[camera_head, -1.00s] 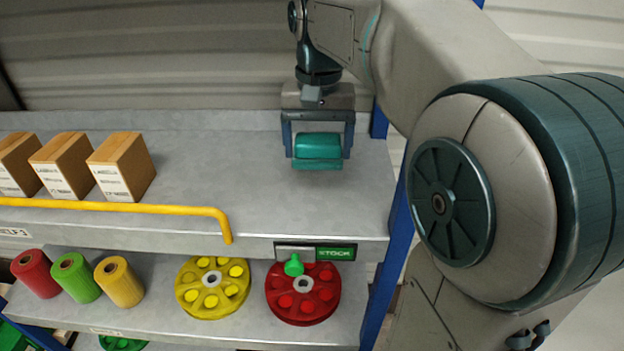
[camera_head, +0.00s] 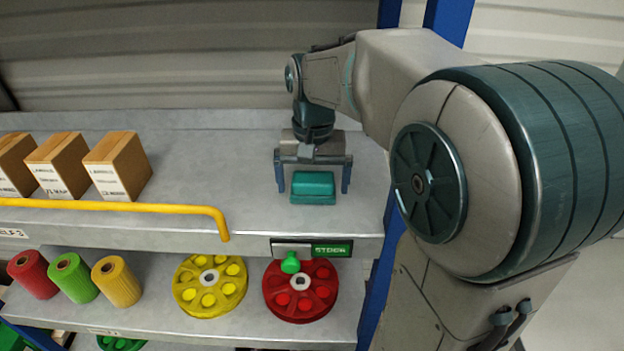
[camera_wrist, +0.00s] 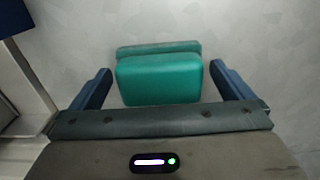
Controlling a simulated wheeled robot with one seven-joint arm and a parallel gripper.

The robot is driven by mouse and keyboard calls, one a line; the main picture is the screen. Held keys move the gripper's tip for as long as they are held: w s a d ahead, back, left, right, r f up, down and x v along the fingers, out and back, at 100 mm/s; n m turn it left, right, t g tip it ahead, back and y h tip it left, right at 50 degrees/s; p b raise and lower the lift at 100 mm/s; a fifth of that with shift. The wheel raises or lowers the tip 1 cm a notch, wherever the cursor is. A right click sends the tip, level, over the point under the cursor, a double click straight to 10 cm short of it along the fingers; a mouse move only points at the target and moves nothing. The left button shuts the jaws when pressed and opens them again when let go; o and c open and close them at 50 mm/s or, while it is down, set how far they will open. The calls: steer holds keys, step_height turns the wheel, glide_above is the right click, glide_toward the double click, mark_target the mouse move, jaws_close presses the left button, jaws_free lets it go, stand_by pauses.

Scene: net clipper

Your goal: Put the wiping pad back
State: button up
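The wiping pad (camera_head: 313,187) is a teal block with a slightly wider base. It rests on the grey upper shelf (camera_head: 230,165), near the shelf's right end. My gripper (camera_head: 312,188) is above and around it, with one dark blue finger on each side. The wrist view shows the pad (camera_wrist: 160,78) between the two fingers (camera_wrist: 160,85), with a gap on both sides. The gripper is open and does not hold the pad.
Several cardboard boxes (camera_head: 118,167) stand at the left of the upper shelf, behind a yellow rail (camera_head: 120,207). A green STOCK sign (camera_head: 331,249) is on the shelf's front edge. Yellow (camera_head: 211,286) and red reels (camera_head: 300,291) lie below. The shelf middle is clear.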

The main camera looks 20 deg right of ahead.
mark_target(313, 177)
step_height(313, 177, up, 12)
stand_by(0.6)
